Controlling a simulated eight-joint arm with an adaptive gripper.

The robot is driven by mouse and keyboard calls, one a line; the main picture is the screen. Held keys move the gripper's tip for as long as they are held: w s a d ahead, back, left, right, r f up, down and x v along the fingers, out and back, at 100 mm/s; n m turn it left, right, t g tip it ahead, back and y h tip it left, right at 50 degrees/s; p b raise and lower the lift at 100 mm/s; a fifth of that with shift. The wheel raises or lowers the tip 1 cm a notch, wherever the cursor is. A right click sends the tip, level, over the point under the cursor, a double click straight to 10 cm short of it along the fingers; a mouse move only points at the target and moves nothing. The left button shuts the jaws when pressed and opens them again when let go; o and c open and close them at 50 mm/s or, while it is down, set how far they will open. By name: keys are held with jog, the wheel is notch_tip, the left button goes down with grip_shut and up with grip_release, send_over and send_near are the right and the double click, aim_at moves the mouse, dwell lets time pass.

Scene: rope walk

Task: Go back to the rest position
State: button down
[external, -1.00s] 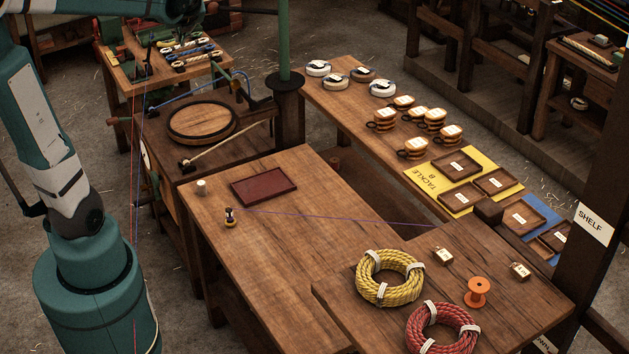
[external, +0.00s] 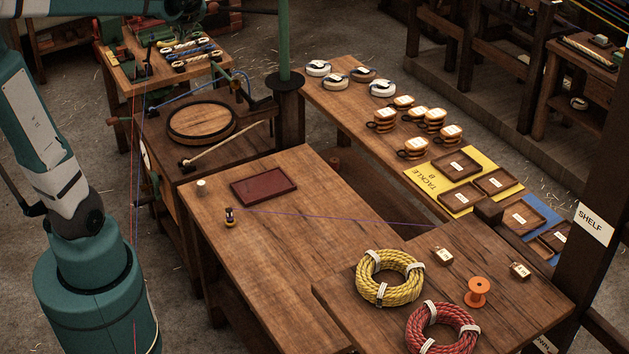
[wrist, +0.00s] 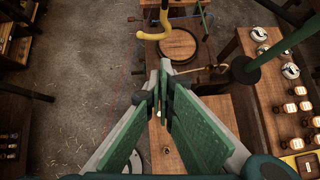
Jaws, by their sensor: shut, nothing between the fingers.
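My gripper (wrist: 164,95) shows in the wrist view with its two green-padded fingers drawn together at the tips, shut and empty. It hangs high above the workshop, over the area of the round wooden disc and the near bench. In the external view my arm stands at the left and reaches out along the top edge; my gripper's fingers cannot be made out there.
A green post (external: 283,45) rises near the round disc (external: 202,121); it also shows in the wrist view (wrist: 259,70). Yellow rope (external: 390,278) and red rope (external: 442,329) coils lie at front right. Several blocks and trays fill the right bench. A purple line crosses the bench.

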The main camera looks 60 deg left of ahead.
jog(key=s+d+f+n+t+h+b, duration=0.1)
jog(key=d+f+n, duration=0.5)
jog(key=d, duration=0.9)
jog(key=s+d+f+n+t+h+b, duration=0.1)
jog(key=d+f+n+t+h+b, duration=0.2)
jog(key=d+f, duration=0.6)
jog(key=s+d+f+n+t+h+b, duration=0.1)
jog(key=d+f+n+h+b, duration=0.3)
jog(key=d, duration=1.7)
notch_tip(320, 180, down, 4)
jog(key=n+t+b, duration=0.1)
jog(key=n+b, duration=0.3)
jog(key=n, duration=0.2)
jog(key=shift+s+h, duration=0.4)
